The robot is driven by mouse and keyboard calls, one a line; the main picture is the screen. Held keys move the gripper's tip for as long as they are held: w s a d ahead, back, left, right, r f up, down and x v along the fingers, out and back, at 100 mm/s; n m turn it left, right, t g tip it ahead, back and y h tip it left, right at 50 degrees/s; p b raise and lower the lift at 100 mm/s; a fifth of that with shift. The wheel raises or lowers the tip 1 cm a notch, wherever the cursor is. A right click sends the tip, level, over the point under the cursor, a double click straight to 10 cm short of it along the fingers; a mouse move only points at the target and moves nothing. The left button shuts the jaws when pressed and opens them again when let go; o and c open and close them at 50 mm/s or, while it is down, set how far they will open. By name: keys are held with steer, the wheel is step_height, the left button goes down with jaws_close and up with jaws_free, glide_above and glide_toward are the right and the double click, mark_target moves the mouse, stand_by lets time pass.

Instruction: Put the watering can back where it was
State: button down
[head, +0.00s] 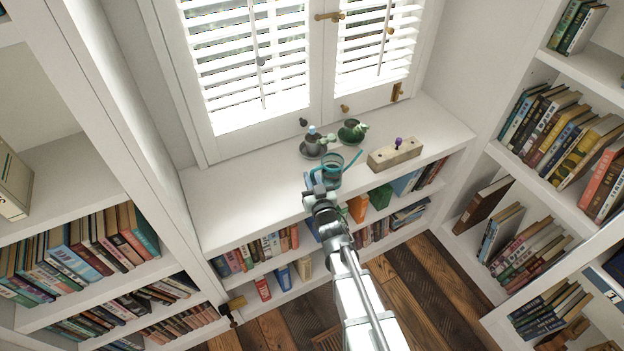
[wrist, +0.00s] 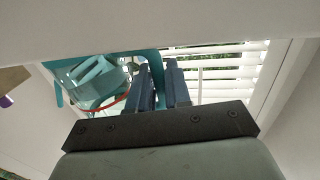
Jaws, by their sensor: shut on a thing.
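The teal watering can (head: 329,173) is over the front part of the white window ledge (head: 225,190), with its thin spout reaching up to the right. In the wrist view, the can (wrist: 92,84) is left of my fingers, and its teal handle runs to them. My gripper (head: 312,182) is shut on the handle, at the can's left side in the head view; the fingers also show in the wrist view (wrist: 162,84). I cannot tell whether the can's base touches the ledge.
Behind the can stand a grey cup on a saucer (head: 311,149) and a green cup on a saucer (head: 352,132). A wooden block with a purple knob (head: 395,154) lies to the right. The ledge's left part is clear. Bookshelves flank both sides.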

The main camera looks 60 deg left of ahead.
steer(key=shift+f, duration=0.1)
steer(key=c, duration=1.5)
jaws_free()
steer(key=shift+f, duration=0.1)
steer(key=o, duration=0.4)
